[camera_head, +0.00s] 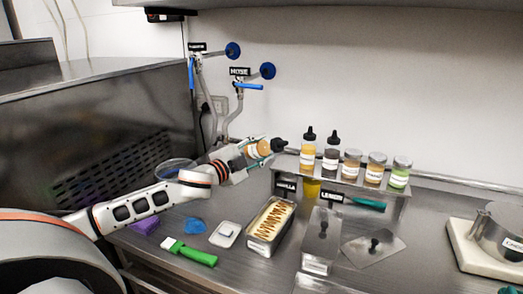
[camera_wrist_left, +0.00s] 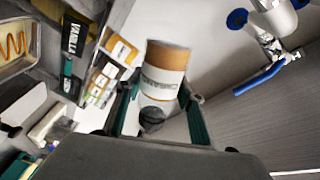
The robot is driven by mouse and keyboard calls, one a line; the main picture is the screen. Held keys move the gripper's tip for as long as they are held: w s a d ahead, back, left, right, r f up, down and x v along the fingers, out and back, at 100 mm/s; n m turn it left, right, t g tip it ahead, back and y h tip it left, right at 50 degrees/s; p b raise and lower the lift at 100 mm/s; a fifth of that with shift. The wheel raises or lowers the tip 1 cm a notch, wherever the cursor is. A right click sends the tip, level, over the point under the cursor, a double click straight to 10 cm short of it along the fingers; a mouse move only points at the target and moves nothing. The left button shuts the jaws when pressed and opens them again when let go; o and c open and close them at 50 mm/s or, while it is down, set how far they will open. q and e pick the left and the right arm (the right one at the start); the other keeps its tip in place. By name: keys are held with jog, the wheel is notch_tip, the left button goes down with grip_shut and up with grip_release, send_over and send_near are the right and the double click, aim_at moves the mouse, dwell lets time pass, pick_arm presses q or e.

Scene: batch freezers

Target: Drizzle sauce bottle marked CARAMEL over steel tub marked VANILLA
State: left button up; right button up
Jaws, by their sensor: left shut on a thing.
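My left gripper (camera_head: 256,151) is shut on the caramel sauce bottle (camera_head: 263,147), an amber bottle with a white label and black nozzle. The bottle is tilted well over, its nozzle to the right, near the shelf's left end. In the left wrist view the bottle (camera_wrist_left: 166,62) sits between the gripper fingers (camera_wrist_left: 160,108), its label partly legible. The steel tub (camera_head: 249,233) of pale ice cream stands on the counter below and in front of the gripper, with brown zigzag sauce on top. A VANILLA sign (camera_head: 286,186) is just behind it. My right gripper is not in view.
A steel shelf (camera_head: 348,186) holds two nozzle bottles (camera_head: 308,152) and several jars (camera_head: 375,170). A lidded tub (camera_head: 320,240) stands right of the vanilla tub. A pot (camera_head: 500,235) is far right.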

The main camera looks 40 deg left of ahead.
pick_arm(q)
jog(key=shift+r+n, duration=0.65)
jog(key=shift+n, duration=0.4)
jog(key=shift+r+n, duration=0.6)
jog(key=shift+n, duration=0.45)
jog(key=n, duration=0.2)
jog(key=r+n, duration=0.1)
jog(key=n, duration=0.3)
jog(key=r+n, duration=0.1)
jog(key=n, duration=0.1)
jog(key=s+d, duration=0.8)
jog(key=s, duration=0.4)
jog(key=shift+s+d, duration=0.2)
jog(key=shift+d, duration=0.05)
